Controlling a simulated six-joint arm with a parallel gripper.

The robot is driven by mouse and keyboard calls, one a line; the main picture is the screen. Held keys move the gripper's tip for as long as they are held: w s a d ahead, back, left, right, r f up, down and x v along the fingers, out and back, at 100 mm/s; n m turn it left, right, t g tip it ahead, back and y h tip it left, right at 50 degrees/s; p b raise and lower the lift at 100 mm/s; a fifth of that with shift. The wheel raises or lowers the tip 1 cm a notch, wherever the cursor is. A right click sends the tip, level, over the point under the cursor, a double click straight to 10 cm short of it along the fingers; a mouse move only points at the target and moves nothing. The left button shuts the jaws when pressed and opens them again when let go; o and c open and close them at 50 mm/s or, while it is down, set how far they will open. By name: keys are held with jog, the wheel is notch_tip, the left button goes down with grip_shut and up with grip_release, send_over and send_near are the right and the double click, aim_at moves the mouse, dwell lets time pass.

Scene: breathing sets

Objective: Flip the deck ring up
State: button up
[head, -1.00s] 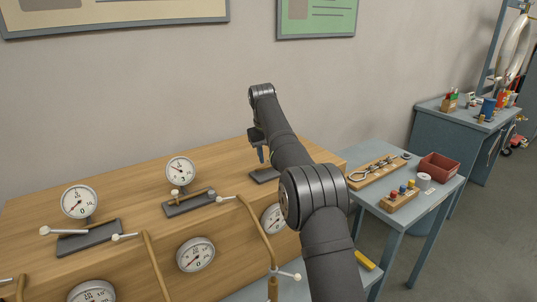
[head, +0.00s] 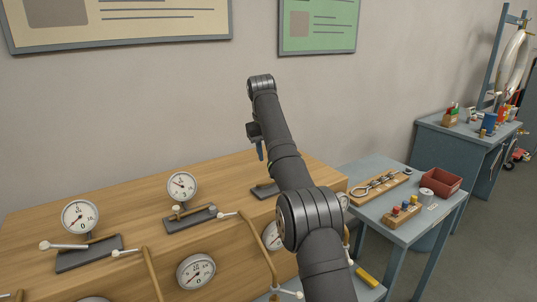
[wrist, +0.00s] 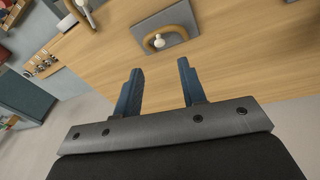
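The deck ring (wrist: 149,43) is a small tan loop on a grey plate (wrist: 178,32) in the wrist view, with a white-tipped peg beside or inside it. It looks low against the plate; its exact tilt is unclear. In the head view the plate (head: 265,190) shows at the right end of the wooden bench top, and my arm hides the ring. My gripper (wrist: 160,70) has its two blue fingers apart with nothing between them. In the head view my gripper (head: 260,151) is above the plate, apart from it.
Dial gauges (head: 182,186) on grey bases, with white-knobbed levers, stand left on the wooden bench (head: 130,200). Tan pipes (head: 258,250) run down its front. At right, a blue-grey table (head: 385,165) holds a red bin (head: 442,180) and small parts. The wall is behind.

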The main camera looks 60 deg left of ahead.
jog(key=s+d+r+m+t+y, duration=0.2)
jog(key=s+d+t, duration=0.1)
jog(key=s, duration=0.3)
jog(key=s+d+r+m+t+y, duration=0.1)
jog(key=s+d+m+t+y, duration=0.1)
jog(key=s+d+t, duration=0.3)
jog(key=shift+g, duration=0.7)
jog(key=x, duration=1.1)
jog(key=a+x, duration=0.1)
jog(key=x, duration=0.5)
jog(key=shift+s+a, duration=0.15)
jog(key=shift+a, duration=0.05)
grip_shut()
